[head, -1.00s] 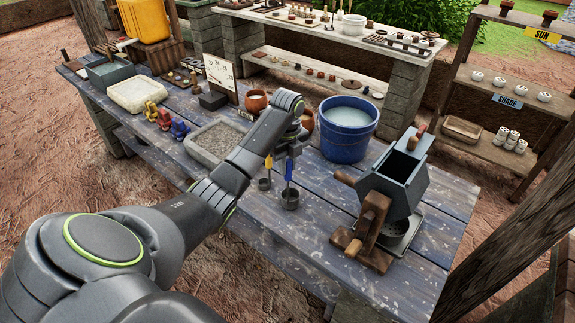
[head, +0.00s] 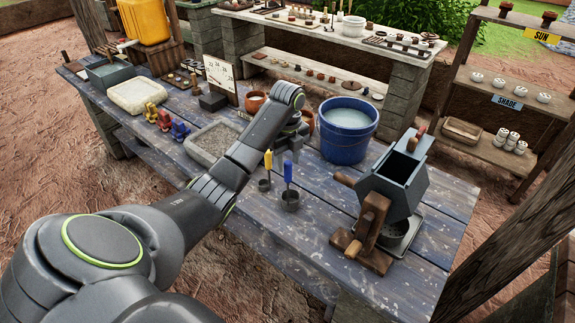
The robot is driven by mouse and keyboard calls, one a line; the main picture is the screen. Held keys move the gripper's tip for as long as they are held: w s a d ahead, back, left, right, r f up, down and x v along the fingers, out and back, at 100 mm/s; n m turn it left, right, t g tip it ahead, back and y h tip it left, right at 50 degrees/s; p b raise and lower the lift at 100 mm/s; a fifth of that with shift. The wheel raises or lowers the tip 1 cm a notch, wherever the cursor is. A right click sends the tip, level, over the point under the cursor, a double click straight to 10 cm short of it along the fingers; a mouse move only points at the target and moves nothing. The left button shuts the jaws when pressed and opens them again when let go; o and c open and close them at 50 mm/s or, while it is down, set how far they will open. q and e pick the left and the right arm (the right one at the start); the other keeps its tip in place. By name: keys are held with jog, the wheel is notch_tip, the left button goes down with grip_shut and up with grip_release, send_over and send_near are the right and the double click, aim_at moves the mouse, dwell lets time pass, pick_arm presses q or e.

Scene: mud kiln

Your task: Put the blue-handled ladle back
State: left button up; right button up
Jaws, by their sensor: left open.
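The blue-handled ladle (head: 288,174) stands upright on the blue-grey plank table (head: 320,240), its dark cup (head: 290,200) at the bottom. Just left of it and a little farther back, the yellow-handled ladle (head: 267,161) also stands upright. My left gripper (head: 287,157) is open and empty, behind and just above the blue handle in the picture, and seems clear of it. The arm link hides part of the gripper. My right gripper is not in view.
A blue bucket of water (head: 347,130) stands right of the gripper. A hopper with a wooden crank (head: 385,195) is at the right. A gravel tray (head: 212,144) and terracotta pots (head: 255,101) are left and behind. The table in front of the ladles is clear.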

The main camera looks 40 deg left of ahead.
pick_arm(q)
notch_tip(320, 180, up, 10)
jog(key=p, duration=0.9)
jog(key=shift+p, duration=0.3)
jog(key=shift+f, duration=0.2)
jog(key=d+f+n+t, duration=0.6)
jog(key=d+n+t, duration=0.1)
jog(key=n+t, duration=0.2)
jog(key=s+a+f+n+g+y, duration=0.15)
jog(key=s+f+n, duration=0.25)
jog(key=s+f, duration=0.55)
jog(key=s+a+f+n+g+h, duration=0.1)
jog(key=s+a+f+n, duration=0.2)
jog(key=f, duration=1.2)
jog(key=s+d+f+n+g, duration=0.1)
jog(key=s+f+n, duration=0.1)
jog(key=s+f, duration=0.65)
jog(key=s+d+f+n+g, duration=0.1)
jog(key=s+f+g, duration=0.1)
jog(key=s+f, duration=0.65)
jog(key=s+d+f+n+g, duration=0.1)
jog(key=s, duration=0.9)
jog(key=s+d+f+n+g, duration=0.1)
jog(key=s+f+n, duration=0.1)
jog(key=s, duration=0.9)
jog(key=shift+s+d+f, duration=0.15)
jog(key=shift+s+d, duration=0.05)
jog(key=shift+s, duration=0.1)
